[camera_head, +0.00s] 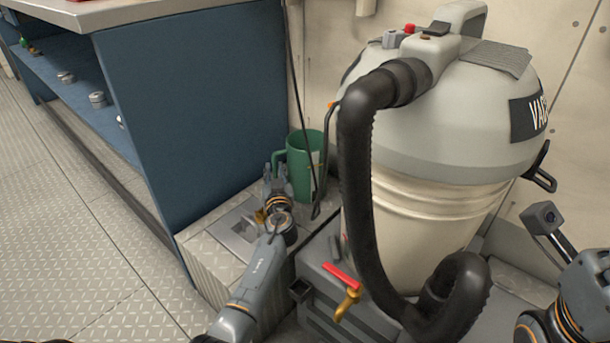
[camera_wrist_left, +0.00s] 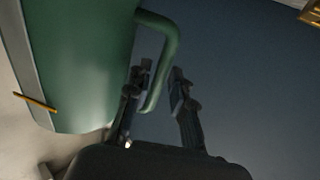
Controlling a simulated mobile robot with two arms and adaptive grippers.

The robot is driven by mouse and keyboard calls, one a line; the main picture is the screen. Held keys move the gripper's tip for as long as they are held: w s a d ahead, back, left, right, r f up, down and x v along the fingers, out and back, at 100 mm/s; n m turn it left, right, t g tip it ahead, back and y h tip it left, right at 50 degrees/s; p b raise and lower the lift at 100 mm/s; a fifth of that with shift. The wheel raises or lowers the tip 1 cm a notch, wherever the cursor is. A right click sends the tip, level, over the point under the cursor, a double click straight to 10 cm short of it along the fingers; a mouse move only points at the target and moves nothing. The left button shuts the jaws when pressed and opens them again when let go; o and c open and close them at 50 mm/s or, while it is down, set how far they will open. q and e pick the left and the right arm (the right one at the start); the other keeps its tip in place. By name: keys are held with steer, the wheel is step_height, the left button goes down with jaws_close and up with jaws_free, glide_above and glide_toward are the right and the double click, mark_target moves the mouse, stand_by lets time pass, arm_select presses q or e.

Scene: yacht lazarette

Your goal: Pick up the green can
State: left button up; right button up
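The green can (camera_head: 304,166) stands upright on a metal ledge, in the corner between the blue cabinet and the wall. Its loop handle (camera_head: 278,162) faces left. In the left wrist view the can (camera_wrist_left: 85,60) fills the left side, and its handle (camera_wrist_left: 172,45) reaches between my fingers. My left gripper (camera_head: 275,174) is open at the handle, with a finger on either side; its fingers also show in the wrist view (camera_wrist_left: 162,78). A gap shows between the fingers and the handle. My right arm is at the lower right; its fingers do not show.
A big vacuum (camera_head: 430,190) with a thick black hose (camera_head: 358,200) stands right of the can. A thin dark cord hangs in front of the can. The blue cabinet (camera_head: 205,100) blocks the left. A red-handled brass tap (camera_head: 346,300) sits in front. The floor at left is clear.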

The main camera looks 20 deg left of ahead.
arm_select(q)
steer(key=shift+w+a, duration=0.25)
steer(key=shift+w, duration=0.25)
steer(key=shift+r, duration=0.1)
jaws_close()
steer(key=shift+r, duration=0.15)
